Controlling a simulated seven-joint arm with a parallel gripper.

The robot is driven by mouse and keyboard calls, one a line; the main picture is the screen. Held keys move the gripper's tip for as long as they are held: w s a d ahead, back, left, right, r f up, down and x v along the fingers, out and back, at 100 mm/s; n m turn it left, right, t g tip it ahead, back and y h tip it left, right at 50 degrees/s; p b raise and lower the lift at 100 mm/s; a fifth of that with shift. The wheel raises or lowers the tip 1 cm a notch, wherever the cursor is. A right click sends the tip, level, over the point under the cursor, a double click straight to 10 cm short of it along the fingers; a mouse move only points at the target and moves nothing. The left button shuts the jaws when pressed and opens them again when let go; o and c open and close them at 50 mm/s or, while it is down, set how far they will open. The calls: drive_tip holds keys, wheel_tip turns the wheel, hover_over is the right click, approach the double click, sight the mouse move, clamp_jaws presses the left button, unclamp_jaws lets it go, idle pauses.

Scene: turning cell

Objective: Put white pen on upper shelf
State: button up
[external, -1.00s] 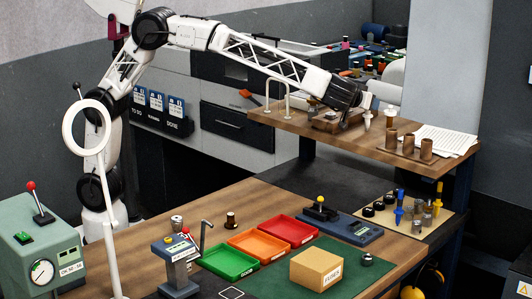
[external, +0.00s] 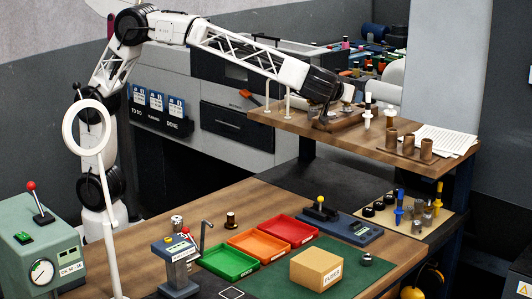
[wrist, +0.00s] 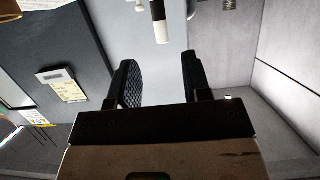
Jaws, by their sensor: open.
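A white pen (external: 367,108) with a dark band stands upright on the upper shelf (external: 285,119) in the external view. Its lower end looks white and wider; whether it sits in a holder I cannot tell. My gripper (external: 343,104) is just left of it, apart from it, low over the shelf. In the wrist view the two dark fingers of my gripper (wrist: 159,72) are spread with nothing between them. A white and black cylinder (wrist: 161,28), seemingly the pen, shows beyond the fingertips.
Brown cups (external: 409,146) and a stack of paper (external: 445,140) stand on the right of the shelf. Below are coloured trays (external: 262,246), a cardboard box (external: 317,268) and a rack of tools (external: 405,211).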

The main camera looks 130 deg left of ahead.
drive_tip(key=shift+d+r, duration=0.2)
drive_tip(key=shift+d, duration=0.3)
idle(0.6)
drive_tip(key=s+d+f+m+t+h, duration=0.1)
drive_tip(key=s+d+f+m+h, duration=0.25)
drive_tip(key=s+d, duration=0.8)
drive_tip(key=s+d+f+m+t+h, duration=0.1)
drive_tip(key=s+d+f+m+h, duration=0.15)
drive_tip(key=s+d+m, duration=0.85)
drive_tip(key=s+d+f+m+h, duration=0.2)
drive_tip(key=s+d+f+h, duration=0.2)
drive_tip(key=s+d, duration=0.8)
drive_tip(key=s+d+f+m+h, duration=0.1)
drive_tip(key=s+d+f+h, duration=0.2)
drive_tip(key=s+d+f, duration=0.6)
drive_tip(key=s+d, duration=0.3)
drive_tip(key=shift+d+m+t+h, duration=0.3)
drive_tip(key=shift+d+m+h, duration=0.05)
drive_tip(key=shift+d+h, duration=0.05)
